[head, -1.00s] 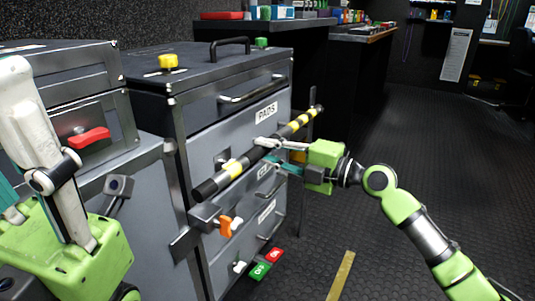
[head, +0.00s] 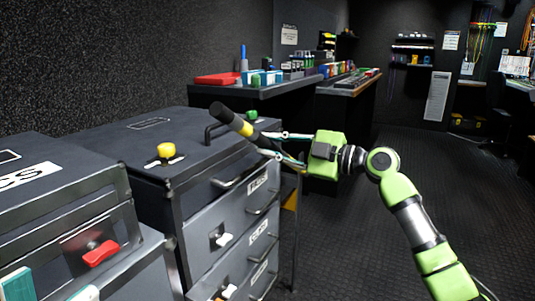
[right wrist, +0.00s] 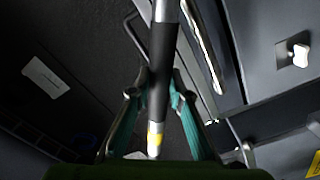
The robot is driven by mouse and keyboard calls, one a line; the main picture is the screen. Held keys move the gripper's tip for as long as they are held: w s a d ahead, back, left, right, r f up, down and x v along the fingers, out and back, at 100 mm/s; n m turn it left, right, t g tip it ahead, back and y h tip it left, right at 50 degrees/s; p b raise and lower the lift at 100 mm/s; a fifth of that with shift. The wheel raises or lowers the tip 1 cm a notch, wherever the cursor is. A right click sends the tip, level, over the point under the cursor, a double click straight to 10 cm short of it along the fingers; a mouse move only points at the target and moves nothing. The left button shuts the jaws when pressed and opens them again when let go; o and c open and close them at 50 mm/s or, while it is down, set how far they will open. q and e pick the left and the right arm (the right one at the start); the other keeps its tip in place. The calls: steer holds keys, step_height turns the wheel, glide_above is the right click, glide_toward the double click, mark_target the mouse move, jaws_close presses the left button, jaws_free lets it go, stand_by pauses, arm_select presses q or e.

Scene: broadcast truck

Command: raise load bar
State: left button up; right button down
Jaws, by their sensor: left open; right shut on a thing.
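The load bar (head: 234,120) is a black bar with yellow bands. In the head view it slants above the right side of the drawer cabinet, its dark end up and to the left. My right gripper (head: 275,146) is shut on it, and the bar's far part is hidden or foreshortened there. In the right wrist view the bar (right wrist: 162,75) runs lengthwise between the teal fingers of my right gripper (right wrist: 155,95). The teal fingertips of my left gripper (head: 50,288) show at the bottom left of the head view, apart and empty.
The grey drawer cabinet (head: 195,205) has a yellow knob (head: 166,151), a green knob (head: 251,115) and a black top handle. A second cabinet (head: 60,195) with a red latch (head: 100,253) stands at the left. A loaded counter (head: 270,90) is behind. The floor (head: 340,245) at right is clear.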

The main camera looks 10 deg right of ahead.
steer(key=shift+w+d+r, duration=0.1)
steer(key=shift+w+r, duration=0.05)
steer(key=shift+r, duration=0.2)
steer(key=c, duration=1.8)
jaws_free()
steer(key=shift+c, duration=0.2)
steer(key=shift+d+f, duration=0.1)
